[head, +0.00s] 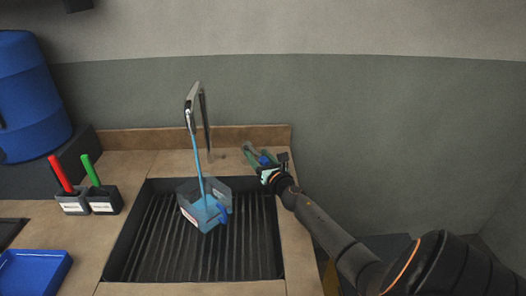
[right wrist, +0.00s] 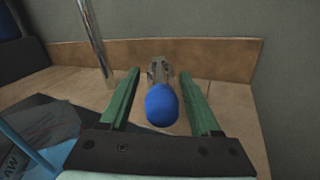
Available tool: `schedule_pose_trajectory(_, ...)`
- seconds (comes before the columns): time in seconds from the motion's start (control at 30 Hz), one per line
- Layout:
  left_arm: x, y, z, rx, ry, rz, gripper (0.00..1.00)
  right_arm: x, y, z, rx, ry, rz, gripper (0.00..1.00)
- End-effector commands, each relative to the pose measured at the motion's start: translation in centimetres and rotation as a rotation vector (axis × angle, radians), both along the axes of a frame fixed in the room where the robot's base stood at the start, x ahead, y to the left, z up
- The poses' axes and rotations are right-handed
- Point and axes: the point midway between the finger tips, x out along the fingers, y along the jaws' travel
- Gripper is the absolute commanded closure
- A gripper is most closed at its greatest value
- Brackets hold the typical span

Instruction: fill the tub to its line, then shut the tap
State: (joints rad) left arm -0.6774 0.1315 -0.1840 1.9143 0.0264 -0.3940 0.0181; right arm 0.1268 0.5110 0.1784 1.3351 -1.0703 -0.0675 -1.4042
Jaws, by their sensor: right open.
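A clear tub (head: 185,190) stands in the sink under the tall chrome tap (head: 193,103). A thin blue stream (head: 197,160) runs from the spout into it, and blue liquid (head: 205,212) shows in its lower part. I cannot make out the fill line. The tap's blue knob (right wrist: 162,105) sits on a metal stem on the counter, right of the spout. My right gripper (head: 256,154) is there. In the right wrist view its green fingers (right wrist: 161,76) are open, one either side of the knob, with gaps visible. My left gripper is not in view.
The dark ribbed sink (head: 255,235) is set in a tan counter. Two dark holders with a red handle (head: 62,175) and a green handle (head: 91,170) stand left of it. A blue tray (head: 35,272) and blue drum (head: 30,95) are further left. A low backsplash (head: 150,140) runs behind.

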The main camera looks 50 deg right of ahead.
Motion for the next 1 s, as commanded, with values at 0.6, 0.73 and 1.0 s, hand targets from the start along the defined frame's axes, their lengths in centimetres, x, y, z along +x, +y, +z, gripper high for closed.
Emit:
schedule_pose_trajectory(0.6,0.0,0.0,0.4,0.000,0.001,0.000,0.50,-8.4,2.9,-0.2,0.000,0.003,-0.001,0.36)
schedule_pose_trajectory(0.73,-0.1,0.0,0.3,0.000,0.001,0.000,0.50,-10.0,3.4,-0.2,0.002,0.003,-0.001,0.36)
schedule_pose_trajectory(1.0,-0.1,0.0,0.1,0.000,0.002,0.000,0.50,-11.7,4.0,0.0,0.000,0.001,-0.002,0.36)
